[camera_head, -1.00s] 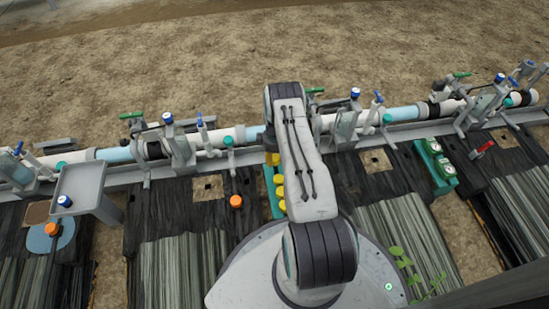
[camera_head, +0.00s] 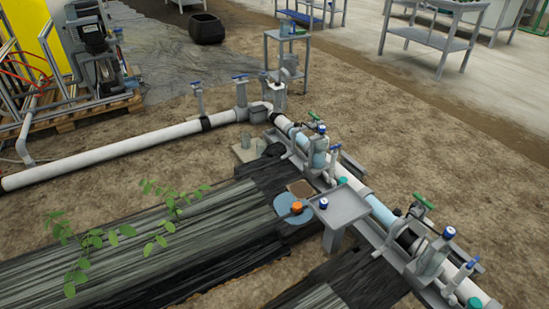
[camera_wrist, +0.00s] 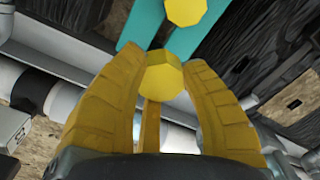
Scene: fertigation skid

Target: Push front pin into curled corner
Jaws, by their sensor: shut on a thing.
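My gripper (camera_wrist: 158,78) shows in the wrist view, its two ridged yellow fingers closed around a yellow pin (camera_wrist: 163,82). The pin's faceted head sits between the fingertips and a thin yellow stem runs down between the fingers. A teal rack (camera_wrist: 132,64) is just beyond the fingertips, with another yellow pin head (camera_wrist: 186,11) on it. The head view does not show my gripper. There, a black sheet (camera_head: 150,245) lies on the ground; its far end by the pipe looks dark and uneven, and I cannot tell for certain which corner is curled.
A grey tray stand (camera_head: 346,210) with a blue-capped container (camera_head: 323,203) stands beside the pipe line (camera_head: 380,210). An orange-capped item (camera_head: 297,207) sits on a blue disc (camera_head: 285,213). A leafy plant (camera_head: 160,218) grows at the left. Bare soil lies beyond the pipes.

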